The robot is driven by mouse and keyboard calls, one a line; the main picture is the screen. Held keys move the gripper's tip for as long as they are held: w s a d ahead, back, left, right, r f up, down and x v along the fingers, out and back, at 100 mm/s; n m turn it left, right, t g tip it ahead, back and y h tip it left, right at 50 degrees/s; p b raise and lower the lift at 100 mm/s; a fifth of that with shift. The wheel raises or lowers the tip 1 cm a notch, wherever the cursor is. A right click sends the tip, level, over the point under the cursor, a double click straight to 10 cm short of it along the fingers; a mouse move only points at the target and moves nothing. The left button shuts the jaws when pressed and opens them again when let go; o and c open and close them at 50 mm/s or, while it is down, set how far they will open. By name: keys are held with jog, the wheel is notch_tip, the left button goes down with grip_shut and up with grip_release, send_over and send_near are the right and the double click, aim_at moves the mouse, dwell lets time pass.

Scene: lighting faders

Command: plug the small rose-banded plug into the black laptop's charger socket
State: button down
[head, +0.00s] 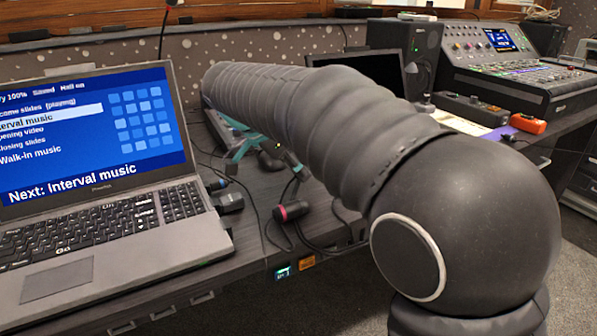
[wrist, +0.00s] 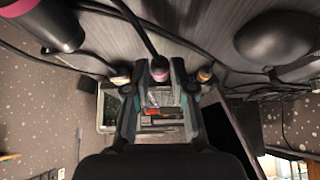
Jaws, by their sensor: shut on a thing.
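A small plug with a rose band (wrist: 160,72) is between my gripper's fingertips (wrist: 160,75) in the wrist view, with a black cable rising from it. My gripper is shut on it. In the head view, teal parts of my gripper (head: 243,150) show past my arm, low over the desk. A larger black plug with a pink band lies near the desk's front edge (head: 290,211), and a similar one is at the wrist view's upper left (wrist: 40,22). A dark screen, likely the black laptop's (head: 385,68), stands behind my arm. I cannot see its charger socket.
A grey laptop (head: 100,205) with a blue screen fills the left. Yellow-banded plugs (wrist: 120,78) and loose cables surround my gripper. A rounded black object (wrist: 275,38) lies nearby. A mixing desk (head: 520,75) and speaker (head: 405,50) stand behind, right.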

jog(key=shift+w+d+f, duration=0.1)
jog(key=shift+w+f, duration=0.1)
jog(key=shift+f, duration=0.3)
jog(key=shift+w+d+f, duration=0.1)
jog(key=shift+w+f, duration=0.05)
jog(key=shift+f, duration=0.35)
jog(key=shift+w+d, duration=0.75)
jog(key=shift+d, duration=0.35)
jog(key=shift+w+d, duration=0.7)
jog(key=shift+d, duration=0.35)
jog(key=shift+w+d+r+b, duration=0.1)
jog(key=shift+w+d+b, duration=0.1)
jog(key=shift+w+d, duration=0.25)
jog(key=shift+w+d+b, duration=0.2)
jog(key=shift+d, duration=0.35)
dwell(1.0)
jog(key=c, duration=0.9)
grip_release()
jog(key=shift+d, duration=0.1)
jog(key=shift+a, duration=0.25)
